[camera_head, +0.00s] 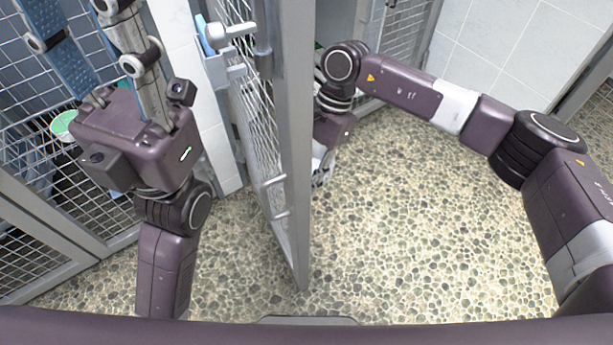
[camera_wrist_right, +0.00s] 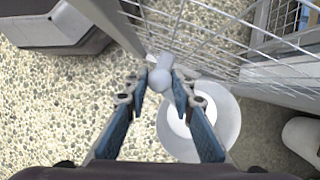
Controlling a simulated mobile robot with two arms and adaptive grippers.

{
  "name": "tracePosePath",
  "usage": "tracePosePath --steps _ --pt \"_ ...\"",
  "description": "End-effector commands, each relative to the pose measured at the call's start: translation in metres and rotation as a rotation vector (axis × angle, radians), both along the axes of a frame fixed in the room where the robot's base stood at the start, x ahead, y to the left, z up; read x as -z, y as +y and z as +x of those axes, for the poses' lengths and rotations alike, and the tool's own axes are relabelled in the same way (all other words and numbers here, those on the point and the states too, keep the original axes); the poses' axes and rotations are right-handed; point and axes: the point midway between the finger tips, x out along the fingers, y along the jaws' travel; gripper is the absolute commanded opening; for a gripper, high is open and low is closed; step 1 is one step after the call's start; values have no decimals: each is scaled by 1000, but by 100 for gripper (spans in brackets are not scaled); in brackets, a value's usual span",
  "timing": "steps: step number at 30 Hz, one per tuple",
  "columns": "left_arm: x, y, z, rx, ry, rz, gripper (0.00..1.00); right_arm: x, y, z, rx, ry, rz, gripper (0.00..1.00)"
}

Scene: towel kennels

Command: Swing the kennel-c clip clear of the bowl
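In the right wrist view, a pale grey round-ended knob (camera_wrist_right: 161,76), which may be the kennel-c clip, sticks out beside wire mesh. My right gripper (camera_wrist_right: 158,90) is open, its blue-padded fingers on either side of the knob; I cannot tell whether they touch it. A white round bowl (camera_wrist_right: 229,118) lies beyond, partly hidden by the right finger. In the head view, my right gripper (camera_head: 321,168) is largely hidden behind the gate post. My left gripper (camera_head: 88,42) is open, fingers spread wide, in front of the left kennel.
An open mesh gate (camera_head: 262,135) with a grey frame stands between my arms. A white and blue latch (camera_head: 222,38) is near its top. A green-topped round item (camera_head: 63,124) sits behind the left kennel's mesh. Pebbled floor (camera_head: 420,240) is clear at the right.

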Motion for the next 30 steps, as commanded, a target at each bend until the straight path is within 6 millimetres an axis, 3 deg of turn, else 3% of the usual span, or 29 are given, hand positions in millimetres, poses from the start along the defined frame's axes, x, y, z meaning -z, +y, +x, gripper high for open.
tracePosePath --steps 3,14,30 --pt "0 0 0 0 0 0 40 0 0 0 0 1 -1 0" --pt "-3 1 -2 1 -3 -4 40 -1 -1 -1 67 2 -1 0" --pt "14 4 5 5 110 -9 40 -3 -2 -4 515 2 -1 0"
